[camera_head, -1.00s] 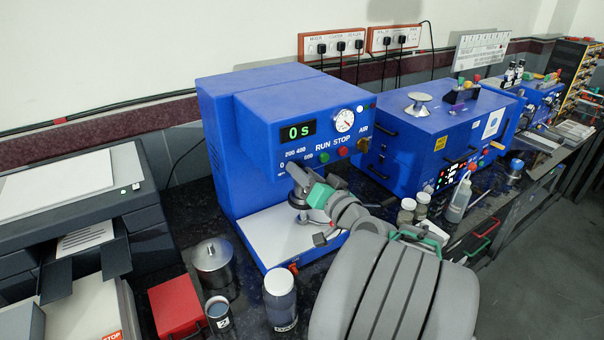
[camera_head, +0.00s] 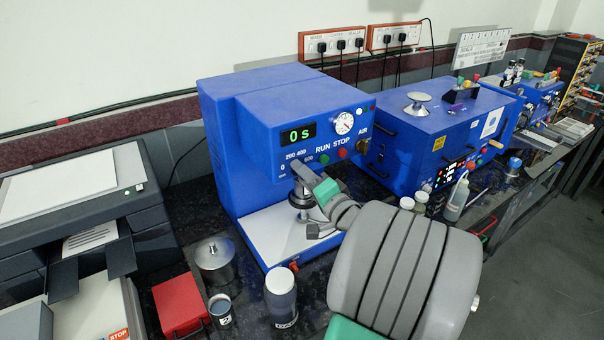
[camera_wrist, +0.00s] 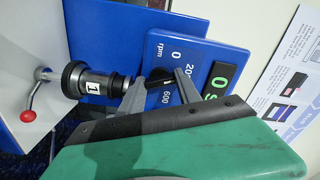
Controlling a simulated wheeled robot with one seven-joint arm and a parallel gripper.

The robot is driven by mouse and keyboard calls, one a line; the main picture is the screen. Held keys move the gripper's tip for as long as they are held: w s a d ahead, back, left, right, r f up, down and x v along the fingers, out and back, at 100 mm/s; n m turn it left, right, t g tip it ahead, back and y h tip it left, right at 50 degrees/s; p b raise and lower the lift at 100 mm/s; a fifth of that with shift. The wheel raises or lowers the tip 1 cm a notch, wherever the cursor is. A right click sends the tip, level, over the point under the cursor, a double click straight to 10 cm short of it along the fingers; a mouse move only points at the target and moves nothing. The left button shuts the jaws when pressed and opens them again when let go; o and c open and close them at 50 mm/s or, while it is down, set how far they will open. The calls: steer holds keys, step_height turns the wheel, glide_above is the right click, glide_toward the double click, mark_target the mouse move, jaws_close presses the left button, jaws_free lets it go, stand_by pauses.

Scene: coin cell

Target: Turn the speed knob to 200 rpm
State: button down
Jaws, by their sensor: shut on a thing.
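The dark speed knob (camera_wrist: 159,77) sits on the blue front panel, with the rpm marks 0, 200 and 600 around it in the wrist view. My gripper (camera_wrist: 160,86) is shut on the knob, one grey finger on each side. A pale mark shows on the knob, but I cannot tell exactly which value it points at. In the head view my gripper (camera_head: 300,170) is at the panel below the printed rpm scale and hides most of the knob. The green display (camera_head: 298,134) reads 0 S.
A black cylindrical fitting (camera_wrist: 75,80) and a red-balled lever (camera_wrist: 28,116) are close to my gripper. The RUN button (camera_head: 324,159), STOP button (camera_head: 343,152) and AIR knob (camera_head: 362,146) are to the right. A jar (camera_head: 281,295) and a metal pot (camera_head: 214,258) stand in front.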

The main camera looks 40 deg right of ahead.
stand_by(0.4)
steer(key=c, duration=0.8)
jaws_free()
steer(key=shift+c, duration=0.2)
steer(key=shift+s, duration=0.15)
steer(key=s+b, duration=0.3)
steer(key=s, duration=0.4)
steer(key=shift+s+a, duration=0.2)
steer(key=shift+s, duration=0.1)
